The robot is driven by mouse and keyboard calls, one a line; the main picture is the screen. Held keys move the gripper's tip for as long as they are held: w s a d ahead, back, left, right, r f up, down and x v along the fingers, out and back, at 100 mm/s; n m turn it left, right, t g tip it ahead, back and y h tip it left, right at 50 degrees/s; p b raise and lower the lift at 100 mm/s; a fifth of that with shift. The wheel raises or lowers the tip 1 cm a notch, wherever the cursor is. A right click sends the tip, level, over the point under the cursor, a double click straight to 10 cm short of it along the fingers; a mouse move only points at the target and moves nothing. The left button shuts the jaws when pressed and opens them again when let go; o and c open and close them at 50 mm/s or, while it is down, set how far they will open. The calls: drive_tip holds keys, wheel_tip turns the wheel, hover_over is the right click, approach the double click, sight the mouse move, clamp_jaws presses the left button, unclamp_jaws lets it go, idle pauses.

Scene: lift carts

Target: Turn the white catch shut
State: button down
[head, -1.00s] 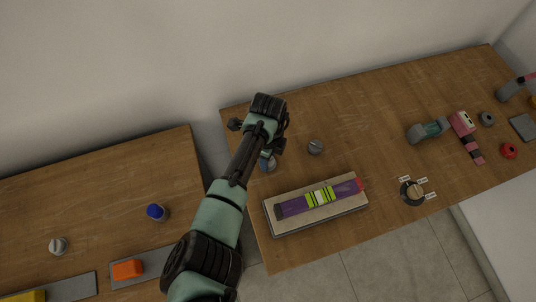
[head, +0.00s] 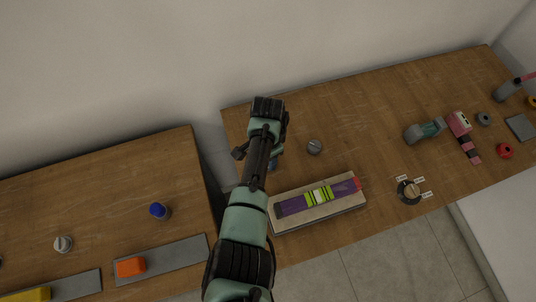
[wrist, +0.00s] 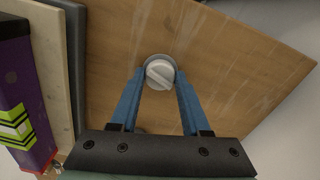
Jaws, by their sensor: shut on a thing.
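The white catch (wrist: 159,74) is a round knob with a raised ridge across it, set on a dark round base on the wooden table. In the wrist view the ridge lies at a slant, its right end higher. My gripper (wrist: 161,82) has its two blue fingers on either side of the catch and is shut on it. In the head view my arm hides the catch, and only a bit of blue finger shows beside my wrist.
A purple level (head: 318,195) lies on a pale board (head: 350,205) near the catch. A grey knob (head: 315,147) stands to the right of my gripper. Tools lie farther right on the table (head: 365,120). A second table (head: 100,200) stands left across a gap.

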drive_tip(key=shift+n, duration=2)
drive_tip(key=shift+c, duration=1.9)
unclamp_jaws()
drive_tip(key=shift+r, duration=0.1)
wheel_tip(320, 180, up, 13)
